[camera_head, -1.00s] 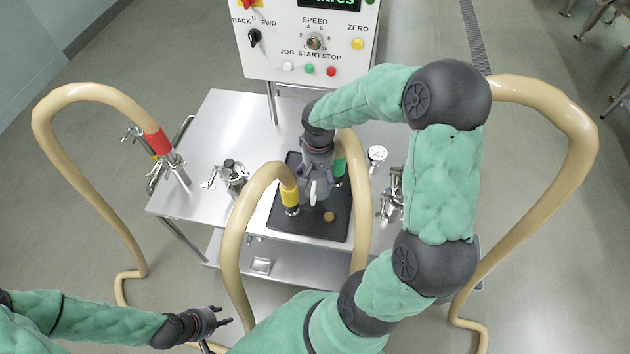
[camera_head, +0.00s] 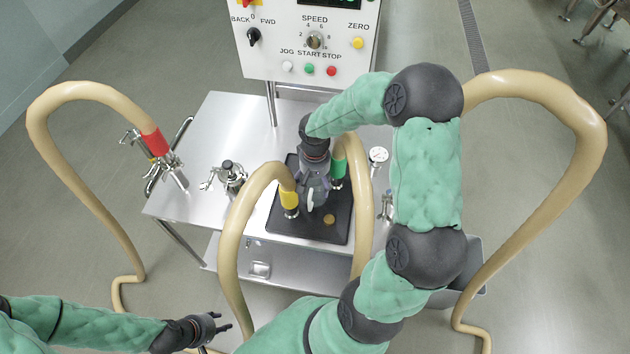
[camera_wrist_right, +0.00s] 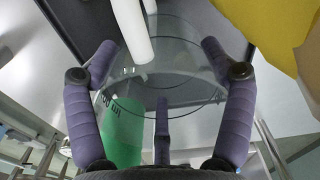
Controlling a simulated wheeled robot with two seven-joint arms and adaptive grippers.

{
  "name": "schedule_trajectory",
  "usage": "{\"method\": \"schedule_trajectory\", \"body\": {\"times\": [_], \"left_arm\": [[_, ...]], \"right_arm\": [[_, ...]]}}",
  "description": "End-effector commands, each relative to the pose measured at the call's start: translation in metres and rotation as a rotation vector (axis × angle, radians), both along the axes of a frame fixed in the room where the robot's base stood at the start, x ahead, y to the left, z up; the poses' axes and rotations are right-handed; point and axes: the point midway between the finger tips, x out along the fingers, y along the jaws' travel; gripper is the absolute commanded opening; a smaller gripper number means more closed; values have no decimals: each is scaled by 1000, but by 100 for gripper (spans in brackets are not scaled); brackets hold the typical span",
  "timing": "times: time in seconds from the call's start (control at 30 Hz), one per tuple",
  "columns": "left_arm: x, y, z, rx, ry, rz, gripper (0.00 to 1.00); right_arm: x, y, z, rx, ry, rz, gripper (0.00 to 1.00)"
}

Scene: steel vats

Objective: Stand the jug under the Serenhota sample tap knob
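A clear jug (camera_wrist_right: 165,75) with dark "ml" print sits between the fingers in the right wrist view; its wall is see-through. My right gripper (camera_head: 316,192) hangs over the black mat (camera_head: 335,232) between the yellow-collared and green-collared hose ends. Its purple fingers (camera_wrist_right: 160,62) are closed around the jug's sides. In the head view the arm and gripper hide most of the jug, and I cannot tell whether it touches the mat. No Serenhota label is readable; a steel valve fitting (camera_head: 229,176) stands left of the mat. My left gripper (camera_head: 226,320) is open and empty at the lower left.
Beige hoses arch over the steel table (camera_head: 215,130), with yellow (camera_head: 289,199), green (camera_head: 338,168) and red (camera_head: 155,141) collars. A brown disc (camera_head: 329,218) lies on the mat. A control panel (camera_head: 308,40) stands behind.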

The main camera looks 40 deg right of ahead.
Motion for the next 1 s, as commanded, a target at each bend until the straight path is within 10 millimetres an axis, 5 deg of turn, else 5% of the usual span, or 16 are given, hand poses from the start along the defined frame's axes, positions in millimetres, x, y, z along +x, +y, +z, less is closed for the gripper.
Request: {"method": "schedule_trajectory", "body": {"times": [0.53, 1.0], "left_arm": [[0, 0, 4, 0, 0, 0, 40], [0, 0, 30, 0, 0, 0, 40]], "right_arm": [[0, 0, 5, 0, 0, 0, 100], [1, 0, 92, -2, -3, 0, 100]]}}
